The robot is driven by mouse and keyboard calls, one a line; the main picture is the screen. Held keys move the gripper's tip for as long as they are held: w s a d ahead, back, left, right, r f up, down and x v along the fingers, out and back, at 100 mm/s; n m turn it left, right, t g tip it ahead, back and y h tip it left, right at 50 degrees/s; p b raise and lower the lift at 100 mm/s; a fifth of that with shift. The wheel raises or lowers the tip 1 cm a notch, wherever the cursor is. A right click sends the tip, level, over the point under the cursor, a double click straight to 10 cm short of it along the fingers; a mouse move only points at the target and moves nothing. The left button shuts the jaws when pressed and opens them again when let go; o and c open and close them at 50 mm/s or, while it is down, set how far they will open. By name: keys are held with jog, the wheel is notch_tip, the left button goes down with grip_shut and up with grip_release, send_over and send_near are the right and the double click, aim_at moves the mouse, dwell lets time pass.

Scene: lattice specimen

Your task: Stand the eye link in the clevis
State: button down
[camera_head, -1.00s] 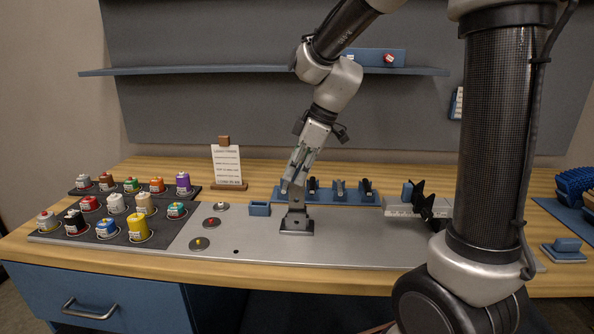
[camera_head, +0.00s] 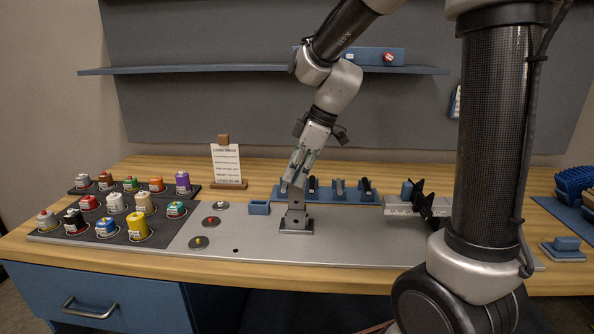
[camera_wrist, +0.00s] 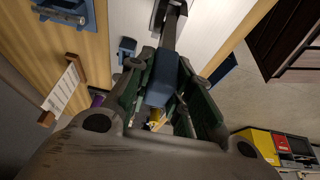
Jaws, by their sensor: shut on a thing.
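The link's grey bar (camera_head: 296,205) runs down from the fingers and looks close to upright. It also shows in the wrist view (camera_wrist: 171,35). Its lower end meets the dark-based clevis (camera_head: 296,227), whose top also shows at the wrist view's upper edge (camera_wrist: 158,14). I cannot tell whether the eye is fully seated between the clevis cheeks.
A blue rack (camera_head: 325,197) with several dark and grey parts stands just behind. A small blue box (camera_head: 259,208) is to the left, a grey block with black parts (camera_head: 398,207) to the right. Jars fill a dark tray (camera_head: 107,238) at left. The plate's front is mostly clear.

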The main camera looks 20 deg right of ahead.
aim_at(297, 194)
jog(key=shift+f, duration=1)
jog(key=shift+f, duration=0.45)
jog(key=shift+f, duration=1.05)
jog(key=c, duration=1.2)
grip_release()
jog(key=shift+o, duration=0.4)
jog(key=o, duration=0.4)
